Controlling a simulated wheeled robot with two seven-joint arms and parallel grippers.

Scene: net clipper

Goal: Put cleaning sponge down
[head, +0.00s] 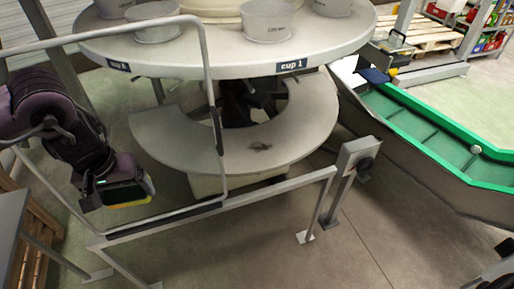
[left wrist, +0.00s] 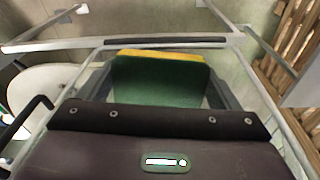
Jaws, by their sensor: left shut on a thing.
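The cleaning sponge (left wrist: 158,82) shows in the left wrist view, green on its broad face with a yellow edge. My left gripper (left wrist: 158,88) is shut on it, with a grey finger on each side. In the head view the sponge (head: 124,192) is a dark green and yellow block at the end of my left arm. My left gripper (head: 115,182) hangs at the left, near the tubular metal frame (head: 210,110) and above the floor. My right gripper is not clearly in view; only a dark piece shows at the lower right corner.
A round table (head: 190,62) with several grey cups stands at the back, with a lower grey ring shelf (head: 180,140) under it. A metal rail (head: 250,195) runs in front. A green-edged conveyor trough (head: 430,130) is at the right. A grey table edge (head: 10,225) and wooden pallet slats (head: 35,255) lie at the lower left.

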